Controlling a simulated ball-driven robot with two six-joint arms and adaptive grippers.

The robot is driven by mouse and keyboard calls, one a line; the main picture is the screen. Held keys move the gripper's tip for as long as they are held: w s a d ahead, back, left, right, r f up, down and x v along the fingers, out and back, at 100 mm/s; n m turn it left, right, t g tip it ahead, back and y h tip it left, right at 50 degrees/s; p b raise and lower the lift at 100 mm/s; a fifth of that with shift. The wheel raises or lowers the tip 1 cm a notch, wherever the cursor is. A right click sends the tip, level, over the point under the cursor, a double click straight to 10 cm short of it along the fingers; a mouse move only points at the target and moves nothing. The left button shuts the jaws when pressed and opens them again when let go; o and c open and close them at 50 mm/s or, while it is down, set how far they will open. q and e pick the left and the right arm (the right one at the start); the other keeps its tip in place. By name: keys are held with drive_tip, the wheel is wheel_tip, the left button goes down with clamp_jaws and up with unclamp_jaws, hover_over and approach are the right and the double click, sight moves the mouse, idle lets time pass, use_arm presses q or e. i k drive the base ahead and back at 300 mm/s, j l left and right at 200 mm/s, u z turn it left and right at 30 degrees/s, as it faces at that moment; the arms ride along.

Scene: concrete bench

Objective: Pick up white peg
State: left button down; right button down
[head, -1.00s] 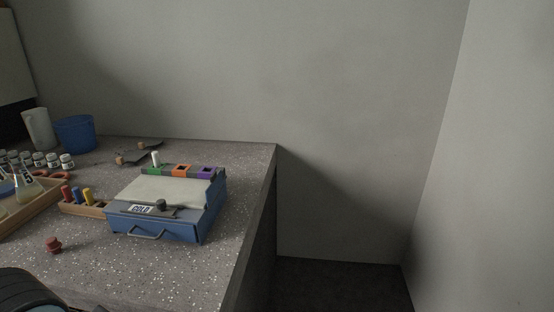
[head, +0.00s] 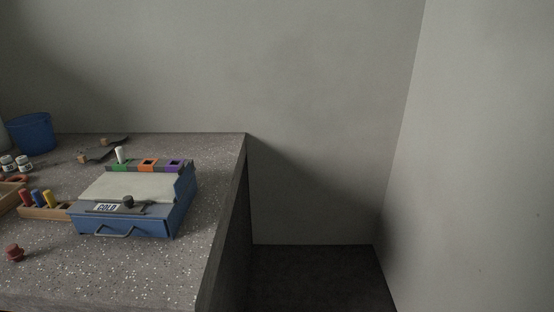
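The white peg (head: 119,155) stands upright at the green-marked socket of a dark strip (head: 133,167) behind the blue box. The strip also has an orange-marked socket (head: 148,165) and a purple-marked socket (head: 173,165), both with no peg showing. The lower end of the peg is hidden in or behind the strip. Neither of my grippers shows in the head view, and nothing touches the peg.
A blue box (head: 171,219) labelled COLD stands in front of the strip. To its left are a wooden rack (head: 44,213) with coloured pegs and a red stopper (head: 14,253). A blue bucket (head: 31,133) is at the back left. The bench's right edge drops off near the box.

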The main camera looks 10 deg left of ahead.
sight(119, 150)
drive_tip(key=u, duration=1.4)
